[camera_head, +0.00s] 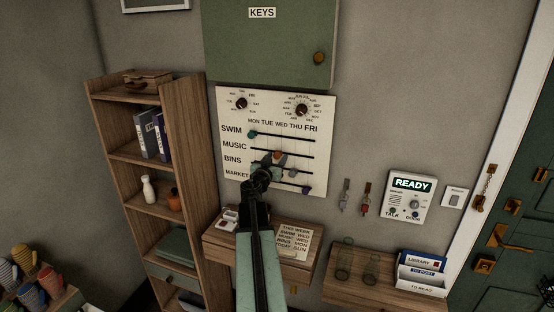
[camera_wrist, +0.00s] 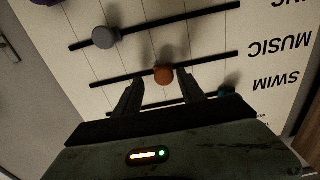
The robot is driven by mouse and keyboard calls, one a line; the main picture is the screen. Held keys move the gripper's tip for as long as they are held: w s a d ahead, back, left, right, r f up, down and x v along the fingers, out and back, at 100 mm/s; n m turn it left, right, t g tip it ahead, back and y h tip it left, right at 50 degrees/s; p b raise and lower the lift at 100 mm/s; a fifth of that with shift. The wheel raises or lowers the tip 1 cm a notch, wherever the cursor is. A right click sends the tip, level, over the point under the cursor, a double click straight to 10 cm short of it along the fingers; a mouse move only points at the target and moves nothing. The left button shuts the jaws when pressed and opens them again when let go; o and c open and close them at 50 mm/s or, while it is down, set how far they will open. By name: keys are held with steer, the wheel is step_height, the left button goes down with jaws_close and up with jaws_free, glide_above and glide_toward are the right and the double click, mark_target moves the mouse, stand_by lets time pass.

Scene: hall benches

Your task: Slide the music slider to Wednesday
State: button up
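The white planner board (camera_head: 228,105) hangs on the wall with slider rows SWIM, MUSIC, BINS and MARKET under day names MON to FRI. The orange music knob (camera_wrist: 163,75) sits near the middle of its slot, about under WED; in the head view the knob (camera_head: 277,155) is partly hidden by my gripper. My gripper (camera_head: 272,160) is at the board. In the upside-down wrist view my gripper (camera_wrist: 160,79) is open, its fingertips either side of the orange knob with visible gaps.
The teal swim knob (camera_head: 252,134) is at MON. The grey bins knob (camera_wrist: 105,37) and purple market knob (camera_head: 306,189) are further right in the head view. A key cabinet (camera_head: 270,50) hangs above; a small shelf (camera_head: 225,244) with a note card (camera_head: 294,241) is below.

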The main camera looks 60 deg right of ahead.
steer(key=s+a, duration=0.1)
steer(key=a, duration=0.6)
steer(key=shift+a, duration=0.35)
steer(key=w+a+f+n+t+y+b, duration=0.1)
steer(key=w+a+f+t+y, duration=0.15)
steer(key=w+a, duration=0.95)
steer(key=w+a+f+n+t+y+b, duration=0.15)
steer(key=w+a+t, duration=0.25)
steer(key=w+a, duration=0.7)
steer(key=w+a+f+n+g+y, duration=0.1)
steer(key=w+a+f, duration=0.15)
steer(key=a, duration=0.35)
steer(key=w+a+f+y, duration=0.2)
steer(key=a+f, duration=0.2)
steer(key=a, duration=0.2)
steer(key=s+a+f+n+g+y, duration=0.1)
steer(key=a+f+n+g+y, duration=0.15)
steer(key=a+f, duration=0.5)
steer(key=s+a+f+n+g+y, duration=0.1)
steer(key=s+a+f+n+y, duration=0.2)
steer(key=a, duration=0.8)
steer(key=s+a+f+n+g+y, duration=0.4)
steer(key=s+a+n, duration=0.3)
steer(key=a, duration=0.5)
steer(key=shift+s+f+g+y, duration=0.4)
steer(key=shift+s+f+y, duration=0.3)
steer(key=shift+s, duration=0.4)
